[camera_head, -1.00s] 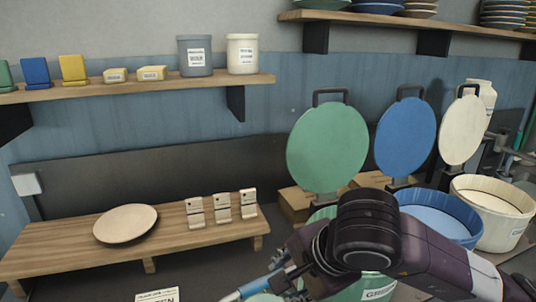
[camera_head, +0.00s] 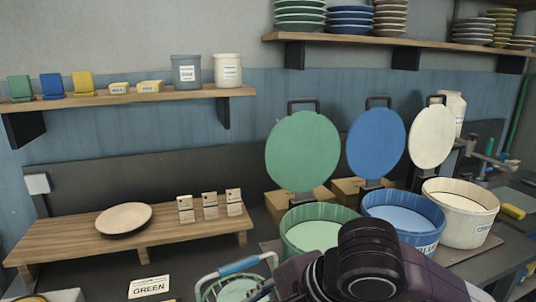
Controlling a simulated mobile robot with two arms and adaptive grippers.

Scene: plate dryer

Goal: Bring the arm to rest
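My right arm comes in from the bottom right, its dark wrist over the bottom middle. Only a small dark part of my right gripper (camera_head: 262,290) shows beside a basket with a blue handle (camera_head: 238,266). The basket's lower part is cut off by the picture edge and a pale green disc shows inside. I cannot tell whether the gripper touches the basket or whether its fingers are open. My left gripper is out of view.
Green (camera_head: 291,235), blue (camera_head: 376,217) and cream (camera_head: 440,211) tubs with upright round lids stand behind my arm. A wooden stand (camera_head: 70,240) at left holds a beige plate (camera_head: 124,217). A "GREEN" card (camera_head: 149,287) lies in front. Shelves hang above.

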